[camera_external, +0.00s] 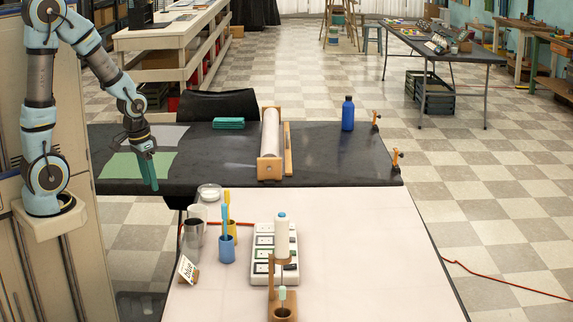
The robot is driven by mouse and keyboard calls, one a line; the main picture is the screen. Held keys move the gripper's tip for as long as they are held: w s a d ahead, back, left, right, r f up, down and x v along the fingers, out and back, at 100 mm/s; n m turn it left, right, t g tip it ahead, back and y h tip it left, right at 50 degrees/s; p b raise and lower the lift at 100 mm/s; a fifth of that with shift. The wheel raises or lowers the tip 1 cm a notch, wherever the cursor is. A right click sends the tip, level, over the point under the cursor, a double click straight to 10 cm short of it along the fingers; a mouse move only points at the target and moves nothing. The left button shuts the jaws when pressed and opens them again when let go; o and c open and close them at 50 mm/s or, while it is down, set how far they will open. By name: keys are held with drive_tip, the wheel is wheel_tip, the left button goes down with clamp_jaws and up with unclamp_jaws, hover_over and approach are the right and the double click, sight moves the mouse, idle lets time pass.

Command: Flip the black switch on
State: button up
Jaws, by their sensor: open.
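A white multi-panel unit (262,268), likely the one with switches, lies on the pale front table. It has rows of small dark-and-green outlined panels. A small black piece (291,267) shows at its right side and may be the black switch; its position on or off is too small to tell. A wooden stand with a white upright cylinder hides part of the unit. My gripper (150,184) hangs at the left, pointing down over the dark table near the green mat, well to the left of and behind the unit. It is open, and I see nothing held.
Blue cup (227,250), metal cup (192,240), clear dish (209,192) and a small sign (187,270) stand left of the unit. A wooden roller frame (270,168) and blue bottle (347,115) stand on the dark table. The pale table's right side is clear.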

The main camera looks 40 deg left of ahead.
drive_tip(key=w+d, duration=0.2)
drive_tip(key=w+d+r+m, duration=0.1)
drive_tip(key=w+d, duration=0.2)
drive_tip(key=w+d+m+p, duration=0.1)
drive_tip(key=w+d, duration=0.1)
drive_tip(key=shift+w+d+r, duration=0.25)
drive_tip(key=shift+w+d, duration=0.05)
drive_tip(key=shift+d, duration=0.05)
drive_tip(key=c, duration=0.6)
drive_tip(key=w+d, duration=0.1)
drive_tip(key=d, duration=0.2)
drive_tip(key=w+d+m, duration=0.1)
drive_tip(key=w+d, duration=0.1)
drive_tip(key=d, duration=0.1)
drive_tip(key=w+d+m, duration=0.1)
drive_tip(key=d, duration=0.2)
drive_tip(key=shift+w+d+r, duration=0.1)
drive_tip(key=shift+w+r, duration=0.05)
drive_tip(key=shift+w, duration=0.25)
clamp_jaws()
drive_tip(key=w+d+f+m+p, duration=0.1)
drive_tip(key=d+m, duration=0.2)
drive_tip(key=d, duration=2)
drive_tip(key=shift+w+d+f+m+g+h+p, duration=0.2)
drive_tip(key=shift+m+g+h+p, duration=0.1)
drive_tip(key=shift+m+h+p, duration=0.1)
